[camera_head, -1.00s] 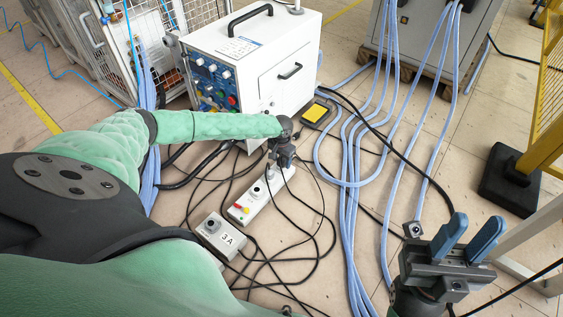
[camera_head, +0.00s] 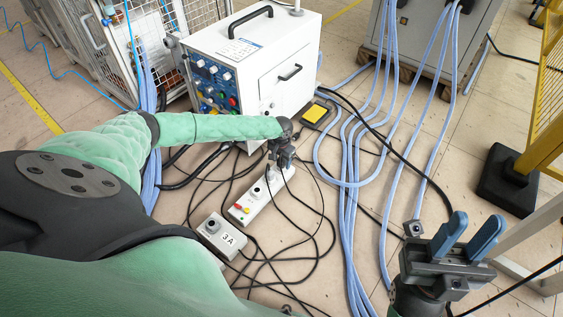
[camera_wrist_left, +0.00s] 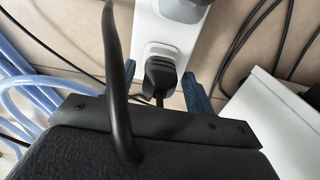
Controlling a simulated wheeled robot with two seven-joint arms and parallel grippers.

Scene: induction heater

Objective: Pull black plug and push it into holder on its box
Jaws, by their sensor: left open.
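The black plug (camera_wrist_left: 160,73) sits in a socket at the end of a white box (camera_wrist_left: 150,27) in the left wrist view. In the head view this long white box (camera_head: 258,196) lies on the floor with red and yellow buttons. My left gripper (camera_head: 281,164) is over its far end and largely hides the plug there. In the left wrist view its blue fingers (camera_wrist_left: 163,90) stand apart, one on each side of the plug; contact cannot be told. A grey round part (camera_wrist_left: 185,8) is on the box beyond the plug. My right gripper (camera_head: 470,232) is open and empty at lower right.
A white box marked 3A (camera_head: 220,237) lies near the long box. Black cables (camera_head: 312,228) tangle around both, and a thick black cable (camera_wrist_left: 117,85) crosses the left wrist view. A white cabinet (camera_head: 290,85) stands behind. Blue hoses (camera_head: 352,215) run at right.

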